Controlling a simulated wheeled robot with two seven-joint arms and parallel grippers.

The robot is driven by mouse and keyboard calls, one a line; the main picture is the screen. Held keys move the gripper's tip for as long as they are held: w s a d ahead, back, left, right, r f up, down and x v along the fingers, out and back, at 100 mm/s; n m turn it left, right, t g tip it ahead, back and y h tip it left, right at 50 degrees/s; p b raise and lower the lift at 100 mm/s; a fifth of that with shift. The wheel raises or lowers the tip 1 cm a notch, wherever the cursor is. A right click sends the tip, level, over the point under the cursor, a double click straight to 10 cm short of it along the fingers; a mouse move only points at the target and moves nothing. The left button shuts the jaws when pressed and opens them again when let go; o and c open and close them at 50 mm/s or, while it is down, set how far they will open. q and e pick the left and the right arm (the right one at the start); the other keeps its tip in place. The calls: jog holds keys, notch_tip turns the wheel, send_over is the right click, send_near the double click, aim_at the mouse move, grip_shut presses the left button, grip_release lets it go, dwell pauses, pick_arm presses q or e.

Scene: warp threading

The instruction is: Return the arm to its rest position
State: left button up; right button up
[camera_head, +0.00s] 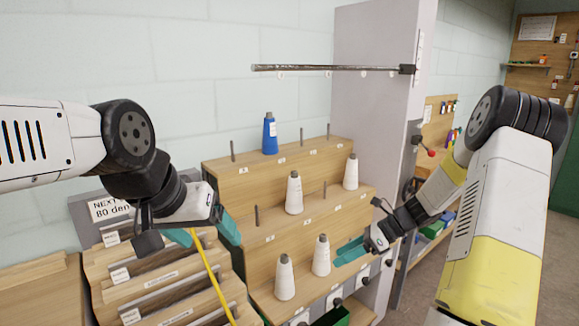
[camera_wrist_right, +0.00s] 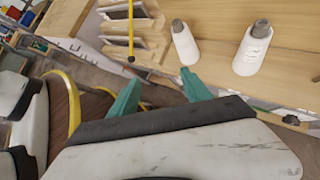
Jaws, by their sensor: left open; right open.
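My left gripper (camera_head: 205,232) has teal fingers spread apart and empty. It hangs in front of the slotted wooden rack at the left, close to a yellow strand or rod. My right gripper (camera_head: 350,251) is open and empty, its teal fingers pointing left near the lower right of the stepped wooden rack (camera_head: 240,182). In the right wrist view its fingers (camera_wrist_right: 158,92) are apart with nothing between them. A white cone (camera_head: 321,256) stands just left of the right gripper in the head view, and no contact is clear.
Other white cones (camera_head: 294,193) and a blue cone (camera_head: 270,134) stand on the stepped rack among bare pegs. A metal bar (camera_head: 330,68) juts from the grey column (camera_head: 376,110) above. The yellow strand (camera_head: 213,277) slants down at left. A workbench (camera_head: 432,190) stands behind my right arm.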

jog(key=s+a+r+n+t+h, duration=0.1)
jog(key=s+r+n+t+h, duration=0.4)
jog(key=s+r+n, duration=1.7)
jog(key=n+h, duration=0.1)
jog(key=h, duration=0.2)
jog(key=shift+s+a+r+n, duration=0.15)
jog(key=shift+s+r+n, duration=0.05)
jog(key=shift+s+n, duration=0.1)
